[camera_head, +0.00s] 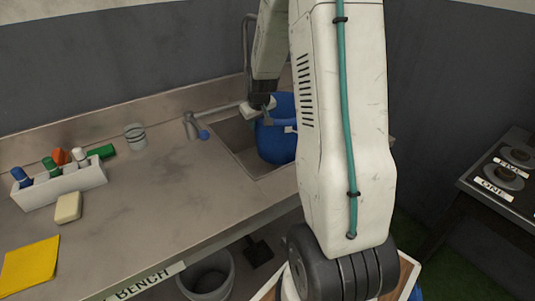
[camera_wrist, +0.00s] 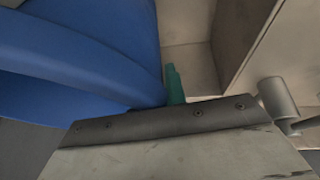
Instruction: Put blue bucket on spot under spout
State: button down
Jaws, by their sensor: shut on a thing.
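The blue bucket (camera_head: 276,143) is at the sink basin (camera_head: 236,136) in the bench, partly hidden behind my arm in the head view. My gripper (camera_head: 270,117) is at the bucket's upper rim and shut on it. In the wrist view the bucket (camera_wrist: 85,50) fills the upper left, against a teal finger pad (camera_wrist: 174,85). A metal tap with a blue handle (camera_head: 196,128) stands left of the basin, its spout reaching right toward the bucket. The spot under the spout is hidden, and I cannot tell whether the bucket touches the basin floor.
On the bench left of the sink are a grey cup (camera_head: 135,137), a white caddy (camera_head: 60,187) with several bottles, a pale sponge (camera_head: 68,208) and a yellow cloth (camera_head: 30,267). A grey bin (camera_head: 208,275) stands below. A dark control stand (camera_head: 500,185) is at right.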

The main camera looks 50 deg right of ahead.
aim_at(259, 121)
notch_tip(259, 121, down, 8)
jog(key=shift+r, duration=0.15)
dwell(0.3)
jog(key=c, duration=1.4)
grip_release()
jog(key=shift+c, duration=0.2)
jog(key=v, duration=1.1)
jog(key=shift+s+a+r, duration=0.1)
jog(key=shift+a+r, duration=0.05)
jog(key=shift+r, duration=0.2)
jog(key=s+a+r+y, duration=0.1)
jog(key=s+a+r, duration=0.2)
jog(key=a+r, duration=0.55)
jog(key=s+a+r+n+g, duration=0.1)
jog(key=s+a+r, duration=0.2)
jog(key=s+a, duration=0.6)
jog(key=s+a+r+n+g+y, duration=0.1)
jog(key=s+a+r+g, duration=0.1)
jog(key=s+a, duration=0.8)
jog(key=s+r, duration=0.1)
jog(key=s, duration=0.2)
jog(key=shift+s+r, duration=0.2)
jog(key=shift+s, duration=0.05)
